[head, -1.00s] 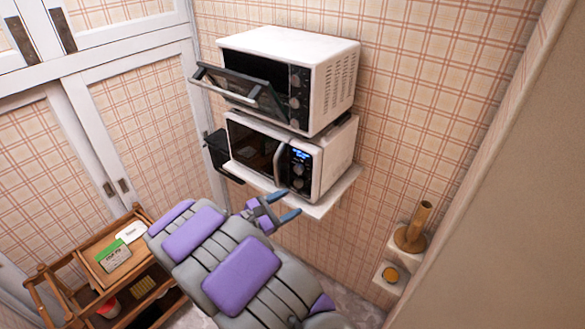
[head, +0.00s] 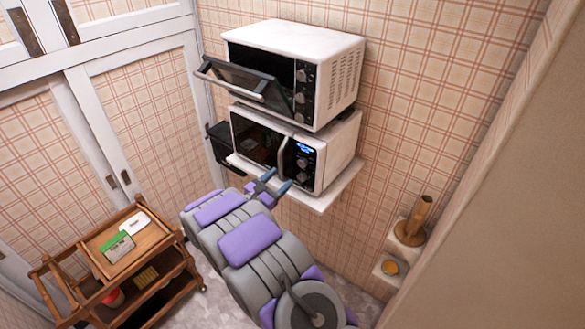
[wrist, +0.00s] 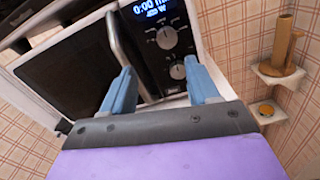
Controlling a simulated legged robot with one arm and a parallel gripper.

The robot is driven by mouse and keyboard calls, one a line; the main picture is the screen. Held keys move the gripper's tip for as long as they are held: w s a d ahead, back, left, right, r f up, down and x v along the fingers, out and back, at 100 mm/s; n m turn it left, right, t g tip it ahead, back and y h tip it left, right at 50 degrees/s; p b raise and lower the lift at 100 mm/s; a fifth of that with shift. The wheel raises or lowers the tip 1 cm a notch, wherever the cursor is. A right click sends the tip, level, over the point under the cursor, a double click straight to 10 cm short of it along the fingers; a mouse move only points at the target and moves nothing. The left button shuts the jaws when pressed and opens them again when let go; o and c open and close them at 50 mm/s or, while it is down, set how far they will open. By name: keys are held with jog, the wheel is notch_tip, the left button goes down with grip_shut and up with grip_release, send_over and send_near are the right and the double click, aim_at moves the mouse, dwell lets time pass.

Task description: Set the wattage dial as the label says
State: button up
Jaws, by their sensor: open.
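A white microwave (head: 328,166) with a black front sits on the wall shelf; its door is closed. Its control panel (head: 303,167) has a lit blue display and two dark dials. In the wrist view the display (wrist: 155,8) reads "0:00" with a smaller, unclear W figure below. The upper dial (wrist: 166,37) and lower dial (wrist: 177,71) show; the lower one is between my finger directions. My gripper (head: 278,181) is open and empty in front of the panel's lower part. A green-and-white packet (head: 117,246) and a white card (head: 135,223) lie on the cart; their print is unreadable.
A second oven (head: 325,65) stands above, its door (head: 240,82) hanging partly open. The wall shelf (head: 325,199) juts out under the microwave. A wooden cart (head: 165,240) stands lower left. Small wall shelves at right hold a wooden mortar-like object (head: 411,233).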

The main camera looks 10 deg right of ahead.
aim_at(302, 166)
jog(key=x, duration=0.3)
jog(key=s+d+x, duration=0.1)
jog(key=x, duration=0.5)
jog(key=shift+s+d, duration=0.2)
jog(key=shift+s, duration=0.1)
jog(key=shift+w, duration=0.2)
jog(key=shift+w+a, duration=0.1)
jog(key=shift+a, duration=0.85)
jog(key=shift+d, duration=1)
jog(key=c, duration=0.6)
jog(key=shift+a+f, duration=0.1)
jog(key=shift+a, duration=0.3)
jog(key=c, duration=0.4)
jog(key=shift+c, duration=0.2)
